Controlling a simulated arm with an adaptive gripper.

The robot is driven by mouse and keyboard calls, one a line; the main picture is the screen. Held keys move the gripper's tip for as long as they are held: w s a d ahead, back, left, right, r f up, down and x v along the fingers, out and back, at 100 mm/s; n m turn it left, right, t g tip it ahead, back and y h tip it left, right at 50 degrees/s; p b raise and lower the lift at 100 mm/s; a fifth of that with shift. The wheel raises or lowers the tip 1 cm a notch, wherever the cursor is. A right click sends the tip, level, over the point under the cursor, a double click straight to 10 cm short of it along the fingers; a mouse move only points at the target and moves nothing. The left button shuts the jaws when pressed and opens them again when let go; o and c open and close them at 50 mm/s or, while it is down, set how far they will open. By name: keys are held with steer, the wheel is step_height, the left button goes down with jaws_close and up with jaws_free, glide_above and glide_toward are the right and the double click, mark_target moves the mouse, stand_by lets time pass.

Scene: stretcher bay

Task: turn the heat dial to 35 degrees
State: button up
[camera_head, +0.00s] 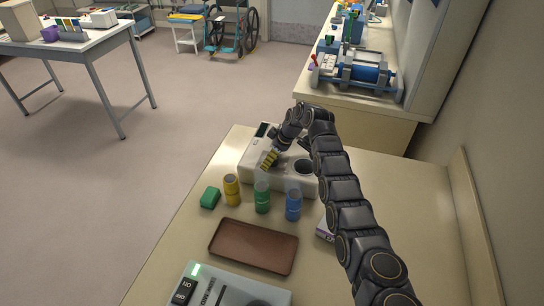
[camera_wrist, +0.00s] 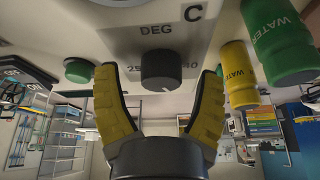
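The heat dial is a round black knob (camera_wrist: 165,70) on a pale panel marked "DEG" in the wrist view. A "25" shows to its left and a partly covered number ending in 0 to its right. A small white mark shows on the knob's lower edge; I cannot tell its exact reading. My gripper (camera_wrist: 158,78) is open, with one yellow finger on each side of the dial and a visible gap to each. In the head view my gripper (camera_head: 269,160) is over the white device (camera_head: 255,181), and hides the dial.
Yellow (camera_head: 231,190), green (camera_head: 262,197) and blue (camera_head: 293,204) bottles stand in front of the device. A green block (camera_head: 210,197) lies left of them. A brown tray (camera_head: 253,246) and another device (camera_head: 225,285) are nearer. The table's left edge is clear.

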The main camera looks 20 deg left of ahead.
steer(key=shift+r, duration=0.1)
steer(key=v, duration=1.2)
steer(key=shift+a, duration=0.1)
